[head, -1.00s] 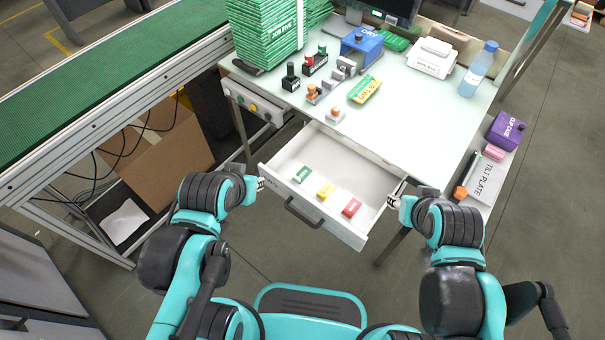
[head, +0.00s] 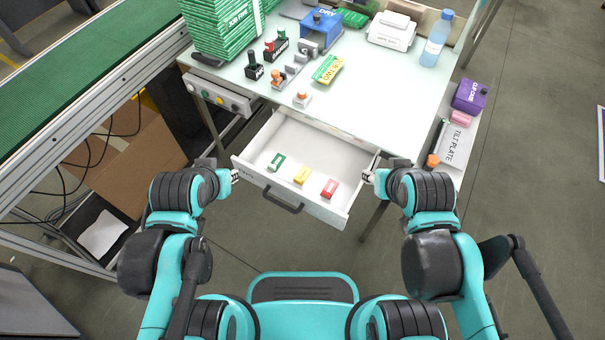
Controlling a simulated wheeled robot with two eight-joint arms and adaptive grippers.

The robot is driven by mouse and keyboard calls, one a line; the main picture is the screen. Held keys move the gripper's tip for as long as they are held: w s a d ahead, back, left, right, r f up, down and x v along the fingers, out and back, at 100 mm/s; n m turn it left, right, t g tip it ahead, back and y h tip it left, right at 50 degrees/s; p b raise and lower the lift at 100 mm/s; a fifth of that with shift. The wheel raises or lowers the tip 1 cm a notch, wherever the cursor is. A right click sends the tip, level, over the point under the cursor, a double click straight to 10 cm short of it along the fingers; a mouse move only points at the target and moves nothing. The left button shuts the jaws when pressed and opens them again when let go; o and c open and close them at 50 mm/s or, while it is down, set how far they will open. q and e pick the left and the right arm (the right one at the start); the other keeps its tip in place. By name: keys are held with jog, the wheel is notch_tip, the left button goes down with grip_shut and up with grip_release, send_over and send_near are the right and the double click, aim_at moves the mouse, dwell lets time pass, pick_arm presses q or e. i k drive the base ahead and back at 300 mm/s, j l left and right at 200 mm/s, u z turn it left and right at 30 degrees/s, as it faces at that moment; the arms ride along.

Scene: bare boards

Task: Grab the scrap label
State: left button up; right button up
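An open white drawer (head: 310,205) under the table holds three small label blocks in a row: a green one (head: 277,161), a yellow one (head: 302,175) and a red one (head: 330,188). Their print is too small to read, so I cannot tell for certain which is the scrap label. My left gripper (head: 235,176) is by the drawer's front left corner. My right gripper (head: 368,177) is by its right side, near the front. Both are outside the drawer, away from the blocks. Their fingers are too small to tell open from shut.
The table (head: 385,95) above carries stamps, a blue box (head: 321,27), green packs (head: 225,28) and a bottle (head: 437,40). A side shelf at right holds a purple box (head: 469,97) and a tilt plate (head: 458,142). A conveyor (head: 80,78) runs at left.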

aim_at(330, 188)
jog(key=l+u, duration=0.6)
jog(key=u, duration=0.15)
